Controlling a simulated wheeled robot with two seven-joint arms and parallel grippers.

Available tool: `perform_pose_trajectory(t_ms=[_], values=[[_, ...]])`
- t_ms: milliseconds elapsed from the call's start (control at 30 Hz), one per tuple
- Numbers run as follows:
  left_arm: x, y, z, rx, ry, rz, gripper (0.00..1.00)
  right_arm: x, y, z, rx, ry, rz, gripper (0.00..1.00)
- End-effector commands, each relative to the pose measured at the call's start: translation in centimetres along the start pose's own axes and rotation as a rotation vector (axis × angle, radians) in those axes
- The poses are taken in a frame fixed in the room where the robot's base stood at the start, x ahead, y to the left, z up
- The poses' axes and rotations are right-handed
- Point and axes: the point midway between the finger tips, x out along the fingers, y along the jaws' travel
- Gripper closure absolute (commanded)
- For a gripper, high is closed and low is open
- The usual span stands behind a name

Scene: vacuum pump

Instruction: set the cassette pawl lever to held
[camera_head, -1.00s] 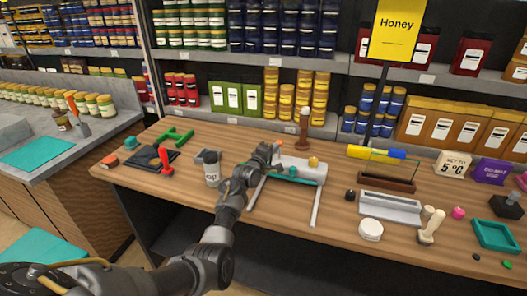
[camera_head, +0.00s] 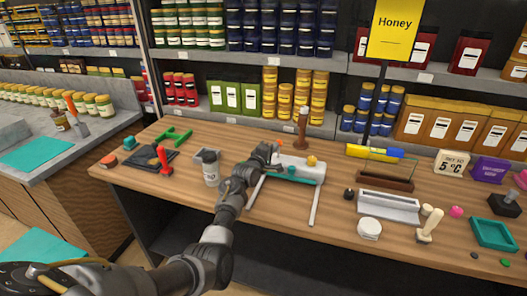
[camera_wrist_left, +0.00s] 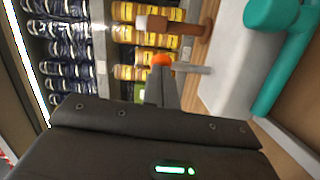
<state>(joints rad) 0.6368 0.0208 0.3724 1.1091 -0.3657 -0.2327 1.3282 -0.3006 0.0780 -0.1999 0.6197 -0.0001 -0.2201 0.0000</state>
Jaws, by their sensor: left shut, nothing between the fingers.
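The pump unit (camera_head: 302,168) is a pale block with a teal bar (camera_head: 292,179) along its front and an orange-yellow knob (camera_head: 312,161) on top. It stands on the wooden table between two pale rails. A small orange tip (camera_head: 280,143), perhaps the pawl lever's, shows at its back left; an orange tip also shows in the left wrist view (camera_wrist_left: 162,60). My left gripper (camera_head: 270,156) is shut and empty at the unit's left end. In the wrist view its fingers (camera_wrist_left: 163,78) reach close to the orange tip; contact is unclear. My right gripper is out of view.
A brown upright handle (camera_head: 302,128) stands behind the unit. A red-handled tool (camera_head: 164,160) lies farther left. A long pale tray (camera_head: 388,207) is to the right.

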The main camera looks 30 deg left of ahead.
Motion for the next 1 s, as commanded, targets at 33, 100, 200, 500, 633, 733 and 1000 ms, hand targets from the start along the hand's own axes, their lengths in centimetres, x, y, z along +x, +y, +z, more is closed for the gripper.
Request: perform_pose_trajectory(t_ms=[33, 100, 200, 500, 633, 733, 1000], values=[[0.1, 0.3, -0.3, 0.002, 0.006, 0.004, 1.00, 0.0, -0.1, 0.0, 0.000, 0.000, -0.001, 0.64], [0.1, 0.3, -0.3, 0.003, 0.006, 0.004, 1.00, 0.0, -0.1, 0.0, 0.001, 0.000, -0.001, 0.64], [0.1, 0.3, -0.3, 0.005, 0.007, 0.004, 1.00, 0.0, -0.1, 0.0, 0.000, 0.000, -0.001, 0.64], [0.1, 0.4, -0.3, 0.006, 0.007, 0.004, 1.00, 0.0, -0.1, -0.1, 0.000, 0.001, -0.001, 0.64], [0.1, 0.4, -0.3, 0.006, 0.007, 0.004, 1.00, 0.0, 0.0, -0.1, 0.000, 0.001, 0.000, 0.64], [-0.1, 0.4, -0.5, 0.007, 0.006, 0.004, 1.00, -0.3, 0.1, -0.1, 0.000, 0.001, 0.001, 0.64], [-2.2, 0.0, -2.2, 0.009, -0.006, 0.005, 1.00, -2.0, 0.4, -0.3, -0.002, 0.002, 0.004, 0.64]])
